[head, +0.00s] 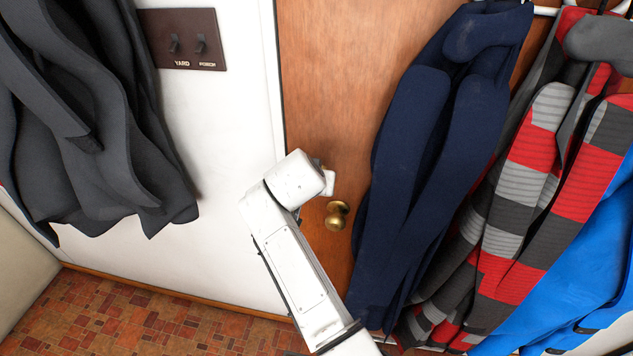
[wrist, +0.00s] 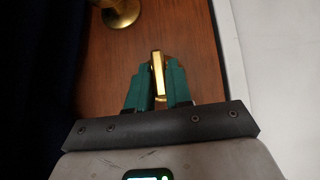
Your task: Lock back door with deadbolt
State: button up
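The back door (head: 325,80) is brown wood and looks shut beside its white frame. Its brass deadbolt thumb-turn (wrist: 158,75) shows in the wrist view as a narrow upright piece, in line with my fingers. My gripper (wrist: 159,80) has its two green fingers close on either side of the thumb-turn, seemingly pinching it. In the head view my arm's white wrist hides the deadbolt and most of the gripper. A round brass door knob (head: 337,214) sits just below and right of my wrist, and also shows at the wrist view's top left (wrist: 118,10).
A navy garment (head: 430,130) hangs over the door close right of the knob, with a red-grey striped one (head: 530,170) and a blue one (head: 570,280) beyond. A dark grey coat (head: 80,110) and a switch plate (head: 182,40) are on the left wall.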

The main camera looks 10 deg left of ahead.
jog(key=o, duration=0.4)
jog(key=shift+c, duration=0.2)
jog(key=b+v, duration=0.1)
jog(key=v, duration=0.9)
jog(key=shift+s+r, duration=0.25)
jog(key=shift+s, duration=0.05)
jog(key=s+d+f+g, duration=0.2)
jog(key=s+d+f, duration=0.5)
jog(key=d+f, duration=0.35)
jog(key=s+d+f+g, duration=0.2)
jog(key=s+d+f, duration=0.4)
jog(key=d+f, duration=0.45)
jog(key=s+d+f+g, duration=0.2)
jog(key=s+d, duration=0.5)
jog(key=s, duration=0.5)
jog(key=s+d+f+g, duration=0.2)
jog(key=s+d, duration=0.6)
jog(key=s, duration=0.5)
jog(key=shift+s+d, duration=0.15)
